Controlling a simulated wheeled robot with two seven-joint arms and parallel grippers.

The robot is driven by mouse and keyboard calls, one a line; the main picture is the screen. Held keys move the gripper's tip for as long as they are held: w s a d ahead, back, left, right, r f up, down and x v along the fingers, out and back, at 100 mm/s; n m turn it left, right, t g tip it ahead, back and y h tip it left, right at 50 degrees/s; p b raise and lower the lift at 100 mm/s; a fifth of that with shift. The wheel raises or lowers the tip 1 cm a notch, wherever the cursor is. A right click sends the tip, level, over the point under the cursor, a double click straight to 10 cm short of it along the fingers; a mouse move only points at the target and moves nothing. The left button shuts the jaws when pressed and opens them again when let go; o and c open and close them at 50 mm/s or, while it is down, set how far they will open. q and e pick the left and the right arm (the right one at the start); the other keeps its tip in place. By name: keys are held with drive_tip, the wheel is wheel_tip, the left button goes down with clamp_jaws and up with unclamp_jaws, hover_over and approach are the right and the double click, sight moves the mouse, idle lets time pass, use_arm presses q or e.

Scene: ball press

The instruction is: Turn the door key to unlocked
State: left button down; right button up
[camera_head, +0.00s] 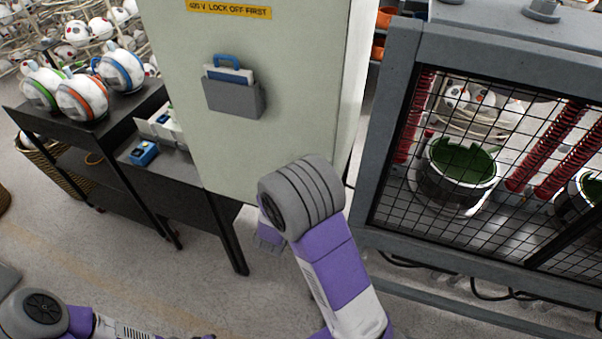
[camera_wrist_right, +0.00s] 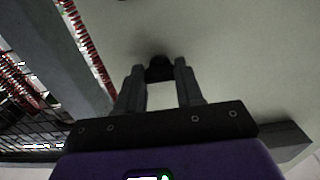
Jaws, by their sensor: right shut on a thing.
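The pale green cabinet door (camera_head: 235,150) stands in front of me in the head view and fills much of the right wrist view (camera_wrist_right: 235,55). A small black key (camera_wrist_right: 159,65) sticks out of the door, and its turned angle is hard to tell. My right gripper (camera_wrist_right: 160,78) is shut on the key, a finger on each side of it. In the head view my right wrist hides both the gripper and the key. My left arm shows only at the bottom left of the head view, with its gripper out of sight.
A blue-handled tool sits in a grey holder (camera_head: 235,101) on the door, below a yellow lock-off label (camera_head: 229,9). A grey mesh-fronted press frame (camera_head: 392,110) stands close on the right. A dark table (camera_head: 60,118) with ball-shaped items stands on the left.

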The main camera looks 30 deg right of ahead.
idle(0.3)
drive_tip(key=o, duration=1)
drive_tip(key=shift+o, duration=0.2)
drive_tip(key=b+v, duration=0.1)
drive_tip(key=v, duration=0.6)
drive_tip(key=shift+s+a, duration=0.15)
drive_tip(key=shift+s, duration=0.1)
